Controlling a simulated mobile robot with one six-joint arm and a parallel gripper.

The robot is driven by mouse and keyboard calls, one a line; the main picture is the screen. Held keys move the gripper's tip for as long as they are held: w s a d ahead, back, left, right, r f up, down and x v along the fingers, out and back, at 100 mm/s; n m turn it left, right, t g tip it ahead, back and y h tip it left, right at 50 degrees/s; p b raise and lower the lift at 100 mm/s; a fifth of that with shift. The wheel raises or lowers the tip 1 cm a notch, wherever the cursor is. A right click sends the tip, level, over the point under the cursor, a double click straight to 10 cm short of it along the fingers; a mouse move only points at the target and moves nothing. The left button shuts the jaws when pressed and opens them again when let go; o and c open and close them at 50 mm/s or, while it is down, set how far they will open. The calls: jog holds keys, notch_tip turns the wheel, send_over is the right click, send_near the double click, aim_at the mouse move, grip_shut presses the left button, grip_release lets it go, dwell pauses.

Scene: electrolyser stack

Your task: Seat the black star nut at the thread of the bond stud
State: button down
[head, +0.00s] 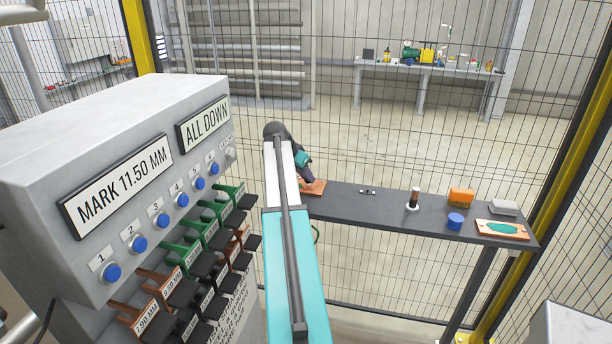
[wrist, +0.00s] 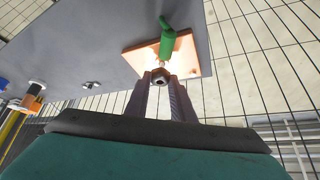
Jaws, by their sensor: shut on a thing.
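My gripper (wrist: 161,84) is shut on a small dark nut (wrist: 160,76) with a round hole facing the wrist camera, which I take for the black star nut. The nut is in front of a copper plate (wrist: 190,58) on the grey shelf. The bond stud cannot be made out; whether the nut touches a thread is hidden.
The dark shelf (head: 385,205) carries an upright post (head: 413,199), an orange block (head: 460,197), a blue cup (head: 455,221), a grey box (head: 503,207) and a copper board (head: 487,229). A console (head: 60,200) with levers (head: 205,262) stands close left of my arm. Mesh fencing stands behind.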

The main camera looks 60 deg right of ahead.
jog(key=shift+f+b, duration=0.35)
jog(key=shift+f, duration=0.35)
dwell(0.3)
jog(key=c, duration=1.4)
grip_release()
jog(key=shift+c, duration=0.2)
jog(key=shift+r, duration=0.1)
jog(key=b+v, duration=0.3)
jog(key=v, duration=1)
jog(key=shift+a+r, duration=0.2)
jog(key=shift+r, duration=0.05)
